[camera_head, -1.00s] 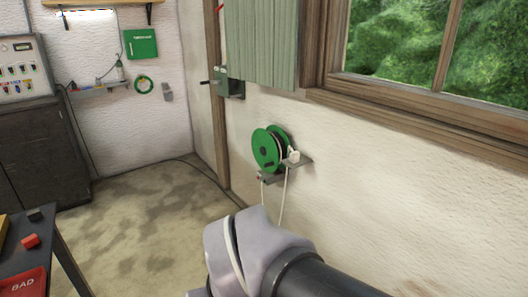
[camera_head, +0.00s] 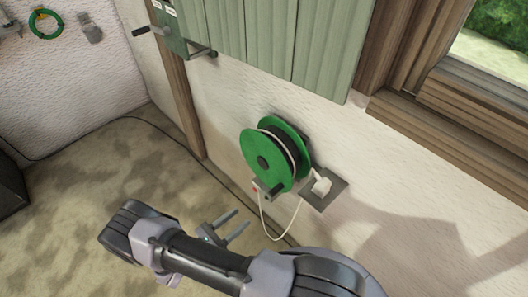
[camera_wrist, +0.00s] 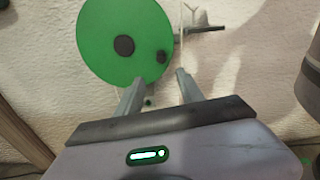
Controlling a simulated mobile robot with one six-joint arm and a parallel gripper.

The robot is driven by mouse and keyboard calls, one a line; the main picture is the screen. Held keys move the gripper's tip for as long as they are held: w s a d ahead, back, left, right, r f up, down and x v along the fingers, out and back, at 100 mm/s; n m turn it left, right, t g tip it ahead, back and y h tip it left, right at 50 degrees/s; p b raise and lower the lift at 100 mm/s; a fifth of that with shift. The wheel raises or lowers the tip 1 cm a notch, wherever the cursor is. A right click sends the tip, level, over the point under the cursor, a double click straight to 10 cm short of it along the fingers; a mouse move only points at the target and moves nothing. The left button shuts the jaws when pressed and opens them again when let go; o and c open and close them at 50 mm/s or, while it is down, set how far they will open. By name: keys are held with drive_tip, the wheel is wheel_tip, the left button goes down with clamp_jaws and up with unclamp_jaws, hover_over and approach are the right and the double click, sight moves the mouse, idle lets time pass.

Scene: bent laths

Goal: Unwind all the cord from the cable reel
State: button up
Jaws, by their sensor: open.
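The cable reel (camera_head: 262,160) is mounted on the wall, with two green round flanges and a dark core between them. Some white cord shows around the core. A white cord (camera_head: 270,234) hangs below in a loop and rises to a white plug (camera_head: 321,186) on a grey plate. In the wrist view the near flange (camera_wrist: 105,40) has a dark hub and a small dark knob (camera_wrist: 160,57) near its lower right edge. My gripper (camera_head: 241,219) is open and empty, below and left of the reel. In the wrist view its fingertips (camera_wrist: 160,77) sit just below the knob, apparently apart from it.
A grey bracket plate (camera_head: 333,198) sticks out beside the reel. A green shutter (camera_head: 285,40) with a crank box hangs above, left of the wooden window frame (camera_head: 430,110). A dark cable runs along the floor's edge. The floor at left (camera_head: 90,180) is clear.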

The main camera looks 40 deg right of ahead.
sight(270, 195)
drive_tip(key=d, duration=0.5)
drive_tip(key=d+b, duration=0.1)
drive_tip(key=d, duration=0.4)
drive_tip(key=d+b, duration=0.1)
drive_tip(key=d, duration=0.5)
drive_tip(key=shift+w+d+f, duration=0.1)
drive_tip(key=shift+w+f, duration=0.1)
drive_tip(key=shift+w, duration=0.1)
drive_tip(key=shift+w+d+r, duration=0.1)
drive_tip(key=shift+d, duration=0.45)
clamp_jaws()
